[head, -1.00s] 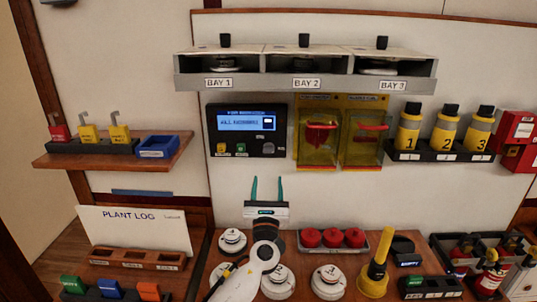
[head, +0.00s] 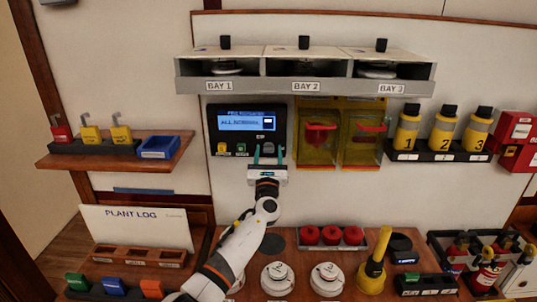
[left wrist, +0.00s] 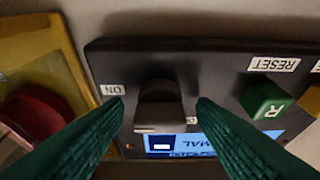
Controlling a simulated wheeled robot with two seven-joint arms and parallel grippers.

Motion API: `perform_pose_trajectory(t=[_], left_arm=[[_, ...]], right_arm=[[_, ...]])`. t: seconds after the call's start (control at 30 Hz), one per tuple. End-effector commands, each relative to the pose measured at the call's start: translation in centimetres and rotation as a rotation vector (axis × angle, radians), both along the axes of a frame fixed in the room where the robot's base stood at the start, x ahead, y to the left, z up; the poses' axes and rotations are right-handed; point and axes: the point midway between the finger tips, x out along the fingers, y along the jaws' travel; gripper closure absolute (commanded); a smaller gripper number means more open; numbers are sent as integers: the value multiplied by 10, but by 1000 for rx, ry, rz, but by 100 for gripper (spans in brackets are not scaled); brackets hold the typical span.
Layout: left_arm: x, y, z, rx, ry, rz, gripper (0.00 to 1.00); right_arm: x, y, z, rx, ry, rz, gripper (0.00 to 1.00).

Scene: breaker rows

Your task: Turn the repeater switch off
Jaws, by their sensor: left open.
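The dark repeater panel (head: 245,110) hangs on the wall below the bays, its blue screen (head: 247,122) lit. Its black switch (left wrist: 160,105) shows in the left wrist view between my fingers, with an ON label (left wrist: 113,90) at its left and another label partly hidden at its lower right. My left gripper (head: 268,154) is open at the panel's lower right. Its green fingers (left wrist: 160,112) stand either side of the switch with gaps; contact is not visible. My right gripper is out of view.
A green R button (left wrist: 265,100) under a RESET label sits beside the switch. Yellow-framed call boxes with red parts (head: 319,133) are close to the right of my gripper. Below, the bench holds white round detectors (head: 277,278) and red domes (head: 331,236).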

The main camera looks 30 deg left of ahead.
Motion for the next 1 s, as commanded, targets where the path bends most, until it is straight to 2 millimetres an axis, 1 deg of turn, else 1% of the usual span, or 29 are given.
perform_pose_trajectory(t=[0.07, 0.3, 0.33, 0.53, 0.67, 0.87, 1.0], left_arm=[[0, 0, 0, 0, 0, 0, 50], [0, 0, 0, 0, 0, 0, 89], [0, 0, 0, 0, 0, 0, 93], [0, 0, -1, -11, -7, 0, 93], [0, -1, -2, -45, -29, 0, 93], [0, -2, -5, -148, -92, -1, 93], [1, -2, -5, -250, -155, 0, 93]], right_arm=[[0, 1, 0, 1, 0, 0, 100], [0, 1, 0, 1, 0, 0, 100], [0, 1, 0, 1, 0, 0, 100], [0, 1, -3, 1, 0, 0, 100], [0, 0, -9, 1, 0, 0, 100], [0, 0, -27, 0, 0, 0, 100], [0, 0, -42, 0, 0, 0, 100]])
